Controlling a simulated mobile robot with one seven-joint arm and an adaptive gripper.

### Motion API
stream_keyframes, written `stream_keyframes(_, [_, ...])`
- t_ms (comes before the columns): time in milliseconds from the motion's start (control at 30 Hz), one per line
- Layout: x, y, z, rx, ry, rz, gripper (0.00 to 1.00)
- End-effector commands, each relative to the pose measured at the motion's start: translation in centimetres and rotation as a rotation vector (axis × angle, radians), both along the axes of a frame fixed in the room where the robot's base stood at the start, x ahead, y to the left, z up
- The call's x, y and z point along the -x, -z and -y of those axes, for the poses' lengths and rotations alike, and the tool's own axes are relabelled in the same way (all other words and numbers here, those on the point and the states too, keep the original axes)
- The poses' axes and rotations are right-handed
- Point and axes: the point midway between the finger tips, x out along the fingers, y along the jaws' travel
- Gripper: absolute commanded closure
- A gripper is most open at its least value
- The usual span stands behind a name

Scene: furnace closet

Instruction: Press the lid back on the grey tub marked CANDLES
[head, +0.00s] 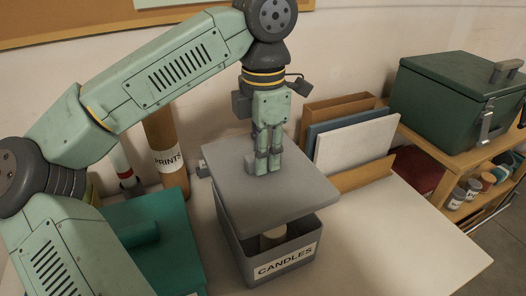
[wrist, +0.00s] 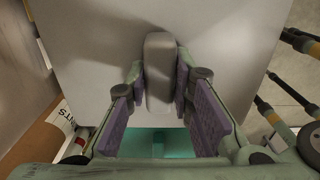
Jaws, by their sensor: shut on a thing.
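The grey tub (head: 235,240) marked CANDLES stands on the pale table. Its label (head: 287,262) faces the front. The flat grey lid (head: 305,190) is over the tub, apart from the front rim and shifted toward the back, so the tub's front is open. A pale candle (head: 273,237) shows inside through the gap. My gripper (head: 262,168) points down and is shut on the handle on top of the lid. In the wrist view the gripper (wrist: 160,85) has its purple pads on either side of the grey handle (wrist: 159,60); the lid (wrist: 90,50) fills the background.
A teal box (head: 150,235) stands close on the left. A brown tube marked PRINTS (head: 167,158) is behind it. Upright panels in a rack (head: 355,140) stand behind right. A dark green box (head: 440,100) is on the wooden shelf. The table's right front (head: 400,235) is clear.

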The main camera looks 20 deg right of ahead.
Motion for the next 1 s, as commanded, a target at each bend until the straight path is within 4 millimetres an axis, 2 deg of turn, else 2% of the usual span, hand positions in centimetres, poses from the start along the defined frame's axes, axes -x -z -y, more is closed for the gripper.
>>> stream_keyframes(700, [0.0, 6.4, 0.0, 0.0, 0.0, 0.0, 1.0])
stream_keyframes(1000, [0.0, 6.9, 0.0, 0.0, 0.0, 0.0, 1.0])
